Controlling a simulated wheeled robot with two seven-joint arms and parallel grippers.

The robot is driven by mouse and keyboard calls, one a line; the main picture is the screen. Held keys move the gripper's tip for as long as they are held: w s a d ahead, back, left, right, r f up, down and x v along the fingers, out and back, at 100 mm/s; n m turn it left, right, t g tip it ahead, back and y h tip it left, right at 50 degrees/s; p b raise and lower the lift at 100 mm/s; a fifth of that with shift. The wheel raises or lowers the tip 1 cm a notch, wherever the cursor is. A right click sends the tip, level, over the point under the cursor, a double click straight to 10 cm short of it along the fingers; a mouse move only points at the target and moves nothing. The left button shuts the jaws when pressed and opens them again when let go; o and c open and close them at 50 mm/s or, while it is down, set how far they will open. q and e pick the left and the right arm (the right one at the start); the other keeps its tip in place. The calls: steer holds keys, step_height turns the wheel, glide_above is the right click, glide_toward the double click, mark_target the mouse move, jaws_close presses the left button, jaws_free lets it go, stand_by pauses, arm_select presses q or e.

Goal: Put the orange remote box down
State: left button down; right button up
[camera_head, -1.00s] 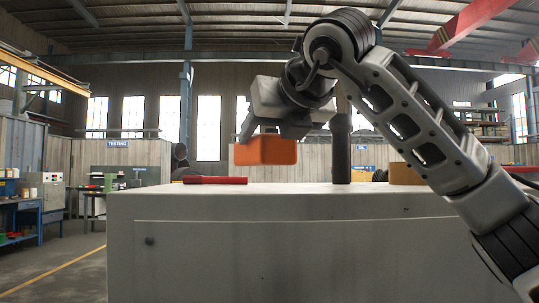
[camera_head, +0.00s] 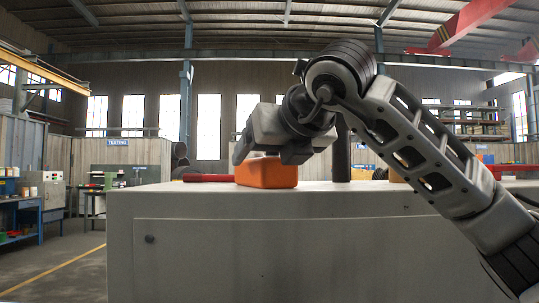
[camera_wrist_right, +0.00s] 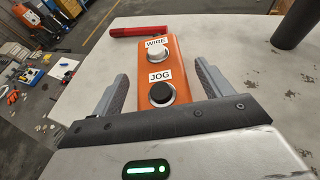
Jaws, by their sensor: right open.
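The orange remote box (camera_head: 266,173) rests on the top of the pale cabinet (camera_head: 290,210) in the head view. In the right wrist view the orange remote box (camera_wrist_right: 156,72) lies with its WIRE and JOG buttons facing up. My right gripper (camera_head: 268,158) is just over the box. The right wrist view shows its two fingers (camera_wrist_right: 160,88) spread on either side of the box, with a gap at each side. My left gripper is in neither view.
A red cylindrical tool (camera_head: 207,178) lies on the cabinet top, beyond the box in the right wrist view (camera_wrist_right: 138,31). A dark upright post (camera_wrist_right: 296,24) stands to the right. The cabinet top between box and post is clear.

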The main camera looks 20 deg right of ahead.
steer(key=shift+s+r, duration=0.1)
steer(key=shift+r, duration=0.1)
arm_select(q)
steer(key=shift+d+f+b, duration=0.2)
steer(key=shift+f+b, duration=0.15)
steer(key=shift+b, duration=0.75)
arm_select(e)
steer(key=v, duration=1.2)
steer(key=shift+f, duration=0.1)
